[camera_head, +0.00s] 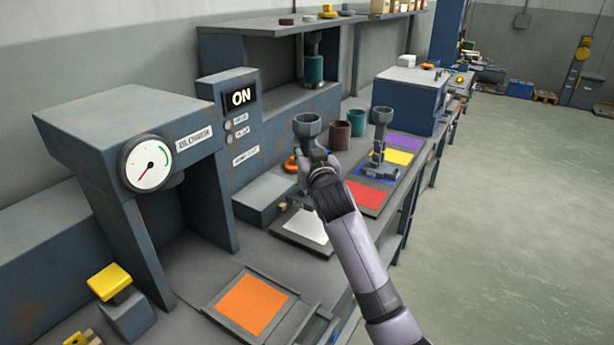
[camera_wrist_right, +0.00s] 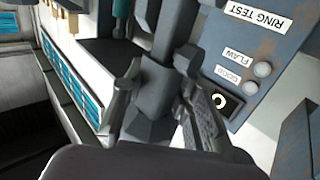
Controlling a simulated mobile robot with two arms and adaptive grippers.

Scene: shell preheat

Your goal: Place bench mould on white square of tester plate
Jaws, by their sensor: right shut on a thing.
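The bench mould (camera_head: 307,125), a dark grey cup on a stem, is held upright in my right gripper (camera_head: 320,165). In the right wrist view the gripper (camera_wrist_right: 160,100) is shut on the mould's grey stem (camera_wrist_right: 155,85). The white square (camera_head: 306,226) lies on the grey tester plate (camera_head: 286,236) on the bench. The gripper and mould are above and behind the square in the picture, apart from it. My arm covers part of the plate's right side. My left gripper is out of view.
A similar grey mould (camera_head: 380,125) stands over a blue square, beside red (camera_head: 368,196), yellow and purple squares. Brown (camera_head: 341,135) and teal cups stand behind. A press with a gauge (camera_head: 148,163) is left; an orange square (camera_head: 250,304) lies in front.

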